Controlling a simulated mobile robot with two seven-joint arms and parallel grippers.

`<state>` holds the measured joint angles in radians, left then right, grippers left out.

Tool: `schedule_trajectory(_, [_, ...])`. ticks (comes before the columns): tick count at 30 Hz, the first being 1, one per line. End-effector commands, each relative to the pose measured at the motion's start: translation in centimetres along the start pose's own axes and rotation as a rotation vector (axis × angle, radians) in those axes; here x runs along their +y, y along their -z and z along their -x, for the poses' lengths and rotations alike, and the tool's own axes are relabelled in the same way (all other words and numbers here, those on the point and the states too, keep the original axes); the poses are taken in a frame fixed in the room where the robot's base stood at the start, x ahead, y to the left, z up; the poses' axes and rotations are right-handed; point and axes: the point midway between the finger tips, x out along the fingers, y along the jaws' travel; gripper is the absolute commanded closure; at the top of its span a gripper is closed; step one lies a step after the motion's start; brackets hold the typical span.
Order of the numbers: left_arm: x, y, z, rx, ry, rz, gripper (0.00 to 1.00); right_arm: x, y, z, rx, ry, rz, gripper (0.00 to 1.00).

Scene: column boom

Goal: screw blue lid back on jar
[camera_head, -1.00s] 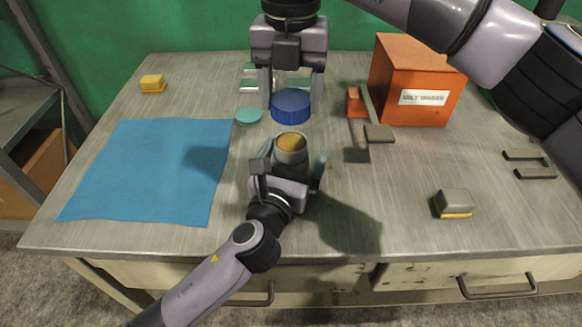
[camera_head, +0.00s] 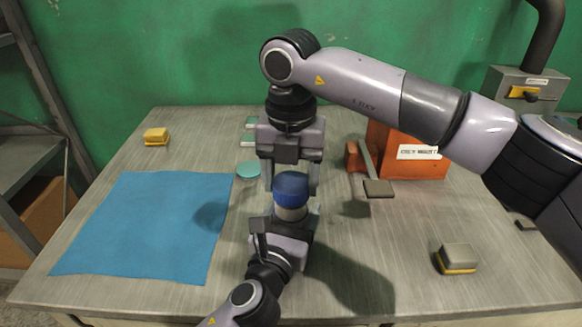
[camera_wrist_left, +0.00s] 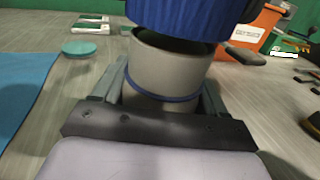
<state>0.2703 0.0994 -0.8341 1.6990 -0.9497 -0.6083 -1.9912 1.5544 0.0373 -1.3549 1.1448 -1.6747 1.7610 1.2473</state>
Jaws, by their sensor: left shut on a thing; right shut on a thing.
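The grey jar (camera_head: 291,213) stands upright between the fingers of my left gripper (camera_head: 289,222), which is shut on it. In the left wrist view the jar (camera_wrist_left: 168,68) shows its grey wall with a thin blue ring. The blue lid (camera_head: 292,187) is held from above by my right gripper (camera_head: 292,192), shut on it. In the left wrist view the lid (camera_wrist_left: 185,16) is over the jar's mouth, with a dark gap under its rim and the jar's rim showing at the left. The jar's inside is hidden.
A blue cloth (camera_head: 140,225) lies at the left. A teal disc (camera_head: 248,170) lies behind the jar. An orange box (camera_head: 405,165) stands back right. A yellow-and-grey block (camera_head: 457,257) is front right; a yellow block (camera_head: 156,136) is back left. Table right of the jar is mostly clear.

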Motion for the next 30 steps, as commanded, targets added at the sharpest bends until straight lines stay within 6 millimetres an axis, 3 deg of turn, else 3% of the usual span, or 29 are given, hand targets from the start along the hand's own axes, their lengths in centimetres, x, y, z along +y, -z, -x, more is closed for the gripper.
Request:
schedule_trajectory(14, [0.0,0.0,0.0,0.000,0.000,0.000,0.83,0.0,0.0,0.0,-0.002,-0.001,0.000,0.64])
schedule_trajectory(30, [0.0,0.0,0.0,0.000,0.000,0.000,0.83,0.0,0.0,-1.8,-0.002,-0.001,0.000,0.64])
